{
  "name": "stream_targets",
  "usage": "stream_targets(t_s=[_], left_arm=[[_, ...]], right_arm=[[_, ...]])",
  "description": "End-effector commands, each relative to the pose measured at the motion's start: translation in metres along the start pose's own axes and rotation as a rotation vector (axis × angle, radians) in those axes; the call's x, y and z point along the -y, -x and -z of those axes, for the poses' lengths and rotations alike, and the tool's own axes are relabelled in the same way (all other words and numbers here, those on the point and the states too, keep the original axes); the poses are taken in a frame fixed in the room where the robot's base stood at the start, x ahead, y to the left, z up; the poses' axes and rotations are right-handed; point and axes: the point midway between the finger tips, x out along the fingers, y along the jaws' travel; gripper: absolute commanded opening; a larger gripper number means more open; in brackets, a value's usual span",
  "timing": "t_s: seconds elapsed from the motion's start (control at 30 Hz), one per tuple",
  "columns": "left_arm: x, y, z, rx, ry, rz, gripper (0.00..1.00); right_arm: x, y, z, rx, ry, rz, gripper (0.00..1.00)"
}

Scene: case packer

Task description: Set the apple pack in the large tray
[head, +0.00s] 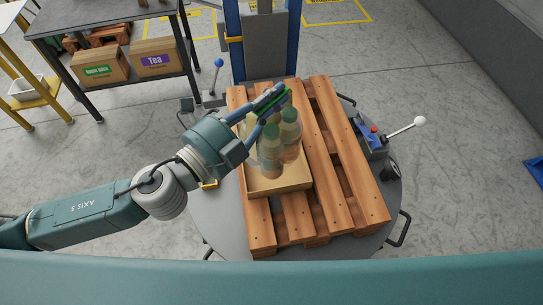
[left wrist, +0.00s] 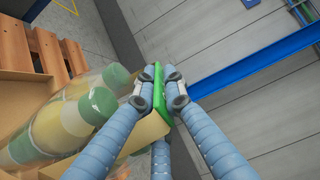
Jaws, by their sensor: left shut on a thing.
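The apple pack (head: 271,150) appears as a film-wrapped group of pale bottles with green caps. It is within the outline of the tan large tray (head: 265,187); whether it rests on the tray floor is unclear. In the left wrist view the bottles (left wrist: 80,112) lean at the left. My left gripper (head: 278,100) is over the far end of the pack, its fingers shut on a flat green piece (left wrist: 172,112) that seems part of the pack. The fingers and wrist hide the tray's far left side. My right gripper is not in view.
The tray sits on a wooden pallet (head: 330,180) on a round grey table (head: 215,220). A lever with a white knob (head: 419,121) stands at the right. A blue-sided column (head: 265,45) rises behind. A shelf with boxes (head: 154,57) is at the back left. The pallet's right side is bare.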

Motion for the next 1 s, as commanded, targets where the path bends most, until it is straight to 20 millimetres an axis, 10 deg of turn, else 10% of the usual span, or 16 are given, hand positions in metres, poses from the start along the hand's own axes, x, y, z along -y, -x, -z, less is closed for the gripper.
stream_targets(t_s=[1.0], left_arm=[[0.083, -0.058, -0.044, -0.257, -0.001, -0.017, 0.0]], right_arm=[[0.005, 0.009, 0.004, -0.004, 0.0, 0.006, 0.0]])
